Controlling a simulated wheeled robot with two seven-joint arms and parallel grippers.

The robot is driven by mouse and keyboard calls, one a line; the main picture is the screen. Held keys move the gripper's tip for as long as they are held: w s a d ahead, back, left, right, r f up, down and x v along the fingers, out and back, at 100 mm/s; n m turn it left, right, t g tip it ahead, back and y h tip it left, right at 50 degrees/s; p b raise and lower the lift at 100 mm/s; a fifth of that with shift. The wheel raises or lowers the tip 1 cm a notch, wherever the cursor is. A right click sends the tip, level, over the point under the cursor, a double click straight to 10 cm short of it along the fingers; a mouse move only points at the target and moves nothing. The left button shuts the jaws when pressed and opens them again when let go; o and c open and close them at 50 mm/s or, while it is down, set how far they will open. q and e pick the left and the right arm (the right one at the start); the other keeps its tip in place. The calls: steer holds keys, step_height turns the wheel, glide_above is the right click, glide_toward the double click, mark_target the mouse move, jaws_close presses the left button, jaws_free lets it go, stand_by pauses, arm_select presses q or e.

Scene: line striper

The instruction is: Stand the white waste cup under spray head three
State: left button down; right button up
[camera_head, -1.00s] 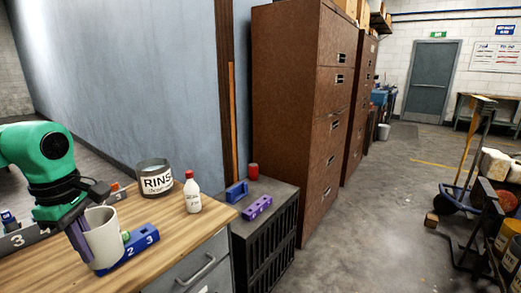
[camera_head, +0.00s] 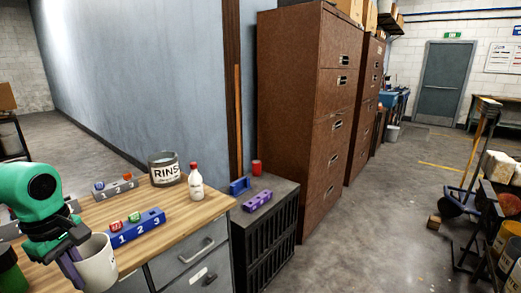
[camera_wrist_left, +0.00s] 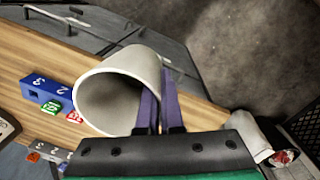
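The white waste cup (camera_head: 98,264) is in my left gripper (camera_head: 74,268), near the front edge of the wooden bench at lower left. In the left wrist view the cup (camera_wrist_left: 118,70) shows its open mouth, and the purple fingers (camera_wrist_left: 160,110) are closed on its wall near the rim. No spray head can be clearly made out. My right gripper is not in view.
On the bench (camera_head: 178,222) stand a blue rack (camera_head: 137,228) numbered 1, 2, 3 with red and green pieces, a grey rack (camera_head: 115,188), a RINSE tin (camera_head: 164,169) and a red-capped bottle (camera_head: 196,184). A wheeled machine (camera_head: 485,205) stands at right. Floor between is clear.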

arm_select(q)
steer(key=shift+s+f+m+p, duration=0.75)
steer(key=shift+s+f+m, duration=0.8)
steer(key=shift+f, duration=2.15)
steer(key=d+f+m+p, duration=0.1)
steer(key=d+f+m, duration=0.2)
steer(key=d+m, duration=0.4)
steer(key=w+d+f+m+p, duration=0.1)
steer(key=d+m, duration=0.5)
steer(key=d, duration=0.8)
step_height(320, 180, down, 3)
steer(key=shift+w+d+r+m+g+h+p, duration=0.15)
steer(key=shift+d+m+g+h+p, duration=0.15)
steer(key=shift+p, duration=0.4)
